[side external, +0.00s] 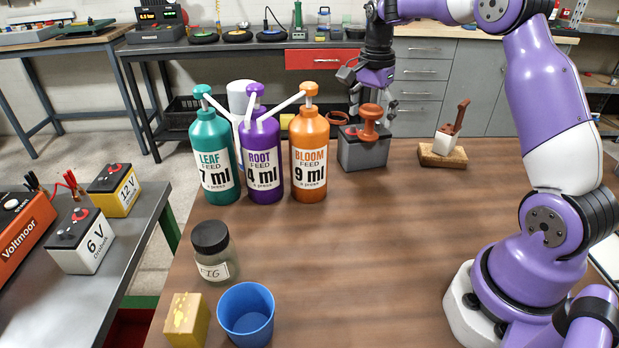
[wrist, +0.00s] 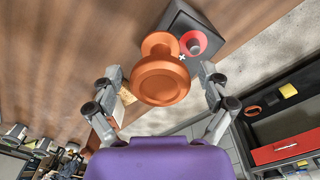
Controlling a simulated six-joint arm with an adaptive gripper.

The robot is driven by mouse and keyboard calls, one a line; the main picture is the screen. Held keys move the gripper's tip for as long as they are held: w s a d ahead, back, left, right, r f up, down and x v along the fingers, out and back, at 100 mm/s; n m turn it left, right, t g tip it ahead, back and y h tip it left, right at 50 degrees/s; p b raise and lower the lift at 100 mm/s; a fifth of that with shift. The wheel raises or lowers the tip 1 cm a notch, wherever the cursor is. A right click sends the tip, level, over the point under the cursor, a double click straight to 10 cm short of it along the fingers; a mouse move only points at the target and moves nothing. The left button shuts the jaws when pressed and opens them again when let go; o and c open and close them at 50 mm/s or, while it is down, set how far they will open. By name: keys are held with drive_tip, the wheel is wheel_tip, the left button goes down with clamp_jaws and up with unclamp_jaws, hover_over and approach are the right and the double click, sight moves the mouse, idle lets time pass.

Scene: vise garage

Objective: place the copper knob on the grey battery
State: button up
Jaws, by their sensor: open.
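The copper knob (side external: 370,122) stands upright on top of the grey battery (side external: 364,154) at the far edge of the brown table. In the wrist view the copper knob (wrist: 160,80) sits beside the battery's red terminal, over the battery's dark top (wrist: 186,22). My gripper (side external: 382,110) is just behind and above the battery in the side view. In the wrist view my gripper (wrist: 160,88) is open, with a finger on each side of the knob and visible gaps between. The knob's underside contact is hidden in the wrist view.
Teal, purple and orange pump bottles (side external: 310,155) stand left of the battery. A wooden block with a small white and brown object (side external: 443,152) is at right. A jar (side external: 214,250), a blue cup (side external: 246,312) and a yellow block (side external: 187,318) sit near the front. The middle table is clear.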

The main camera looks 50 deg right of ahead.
sight(371, 108)
wheel_tip(371, 108, up, 12)
drive_tip(key=s+a+r+n+t, duration=0.3)
drive_tip(key=s+a+n, duration=0.2)
drive_tip(key=a+n, duration=0.4)
drive_tip(key=s+a+f+n+t, duration=0.2)
drive_tip(key=s+a+f+n, duration=0.6)
drive_tip(key=s+f+n, duration=0.1)
drive_tip(key=shift+s+f+t, duration=0.15)
drive_tip(key=shift+s+t, duration=0.25)
drive_tip(key=shift+s, duration=0.1)
drive_tip(key=shift+o, duration=0.6)
